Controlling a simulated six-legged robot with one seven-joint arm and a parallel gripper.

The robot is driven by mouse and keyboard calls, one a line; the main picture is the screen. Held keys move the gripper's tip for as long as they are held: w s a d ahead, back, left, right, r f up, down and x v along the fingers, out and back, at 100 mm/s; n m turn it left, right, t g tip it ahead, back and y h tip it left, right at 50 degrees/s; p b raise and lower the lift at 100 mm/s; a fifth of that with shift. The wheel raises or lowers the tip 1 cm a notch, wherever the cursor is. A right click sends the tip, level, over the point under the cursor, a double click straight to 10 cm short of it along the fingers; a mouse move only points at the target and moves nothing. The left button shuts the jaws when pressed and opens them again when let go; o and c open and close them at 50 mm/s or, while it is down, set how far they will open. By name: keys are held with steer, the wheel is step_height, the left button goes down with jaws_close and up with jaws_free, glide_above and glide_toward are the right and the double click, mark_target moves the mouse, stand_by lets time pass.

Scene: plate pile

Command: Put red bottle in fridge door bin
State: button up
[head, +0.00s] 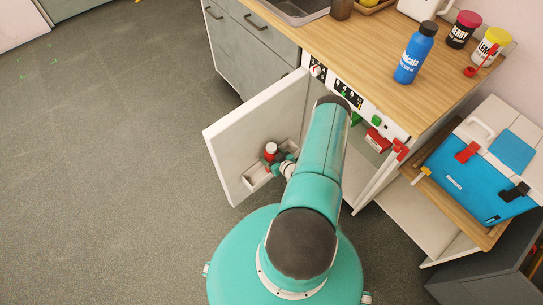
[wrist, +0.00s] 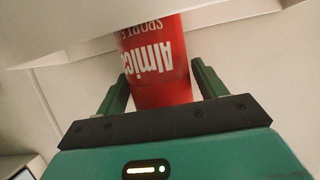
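The red bottle (head: 269,156) with a white cap stands about upright at the far end of the white door bin (head: 252,184), on the inside of the open fridge door (head: 236,130). Its lower part is hidden in the head view, so I cannot tell whether it rests on the bin floor. My gripper (head: 281,164) is at the bottle's side. In the wrist view, the gripper's two green fingers (wrist: 160,88) lie against both sides of the red bottle (wrist: 160,60), whose label appears upside down.
The wooden counter (head: 380,40) above holds a blue bottle (head: 415,55) and jars (head: 463,30). A blue and white cooler (head: 480,170) stands on a board at right. A red-and-white item (head: 378,140) is at the fridge opening. The grey floor (head: 110,150) at left is clear.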

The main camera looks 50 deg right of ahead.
steer(key=shift+o, duration=0.5)
steer(key=v, duration=1.2)
